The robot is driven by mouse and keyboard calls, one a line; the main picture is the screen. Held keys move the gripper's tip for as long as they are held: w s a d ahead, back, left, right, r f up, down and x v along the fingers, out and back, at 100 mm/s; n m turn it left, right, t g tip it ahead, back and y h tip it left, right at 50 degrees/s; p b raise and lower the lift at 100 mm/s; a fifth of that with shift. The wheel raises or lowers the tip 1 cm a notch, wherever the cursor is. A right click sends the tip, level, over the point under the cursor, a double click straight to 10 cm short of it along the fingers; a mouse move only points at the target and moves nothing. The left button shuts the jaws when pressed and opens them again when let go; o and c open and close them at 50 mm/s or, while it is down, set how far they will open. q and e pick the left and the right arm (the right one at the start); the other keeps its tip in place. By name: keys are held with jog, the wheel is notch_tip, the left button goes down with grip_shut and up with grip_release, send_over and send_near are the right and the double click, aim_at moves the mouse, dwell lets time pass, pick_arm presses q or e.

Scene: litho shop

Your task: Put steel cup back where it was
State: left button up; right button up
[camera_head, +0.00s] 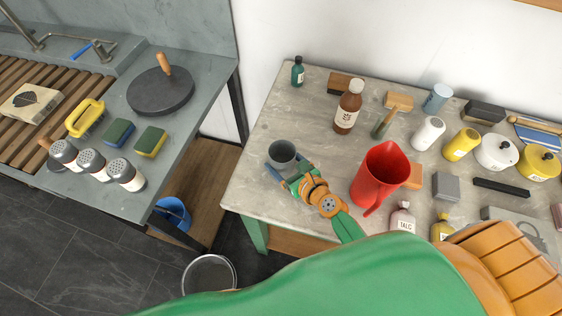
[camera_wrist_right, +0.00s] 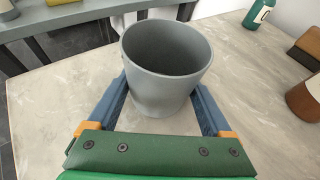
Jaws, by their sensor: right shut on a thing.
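The steel cup (camera_head: 282,151), plain grey and open at the top, is upright at the left part of the stone-topped table (camera_head: 262,128). My right gripper (camera_head: 281,168) is shut on it. In the right wrist view the cup (camera_wrist_right: 165,62) sits between the two blue fingers of the gripper (camera_wrist_right: 162,88), one along each side, and looks empty. I cannot tell whether its base touches the tabletop or is slightly above it. My left gripper is not in view.
A red jug (camera_head: 378,175) stands right of the gripper. A brown bottle (camera_head: 347,108) and a green bottle (camera_head: 297,72) stand behind. Several cans and blocks crowd the table's right side. The tabletop around the cup is clear; its left edge is close.

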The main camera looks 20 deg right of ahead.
jog(key=shift+s+d+f, duration=0.2)
jog(key=shift+d, duration=0.1)
jog(key=o, duration=1.5)
jog(key=shift+c, duration=0.2)
jog(key=shift+w+a, duration=0.1)
jog(key=shift+r, duration=0.4)
jog(key=v, duration=1.1)
jog(key=shift+f+p, duration=0.3)
jog(key=shift+s+d+r, duration=0.25)
jog(key=shift+s+r, duration=0.05)
jog(key=shift+s, duration=0.2)
